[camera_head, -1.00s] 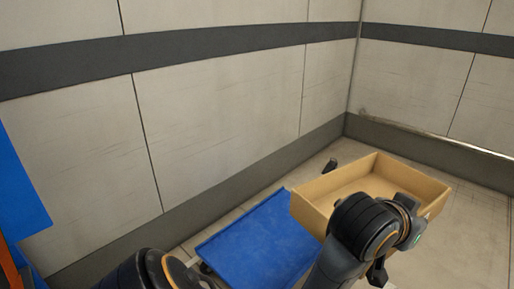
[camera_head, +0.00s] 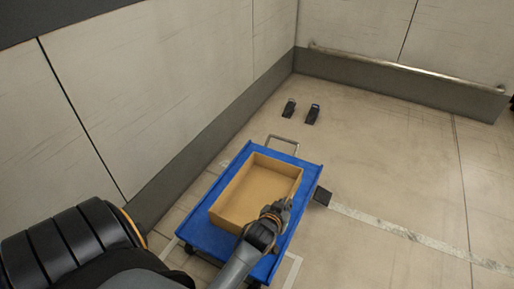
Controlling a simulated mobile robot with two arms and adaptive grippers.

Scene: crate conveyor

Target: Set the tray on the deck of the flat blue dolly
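The tray (camera_head: 250,220), an open tan wooden box, is over the deck of the flat blue dolly (camera_head: 205,235). It appears level and seated on the deck, with blue showing around it. A thin gap underneath cannot be ruled out. The dolly has a metal handle at its far end. My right gripper is not in view.
Two dark wedge-like blocks (camera_head: 289,108) (camera_head: 312,114) lie on the floor beyond the dolly. A panelled wall (camera_head: 150,90) runs along the left. The floor on the right is clear, with a pale stripe (camera_head: 400,232).

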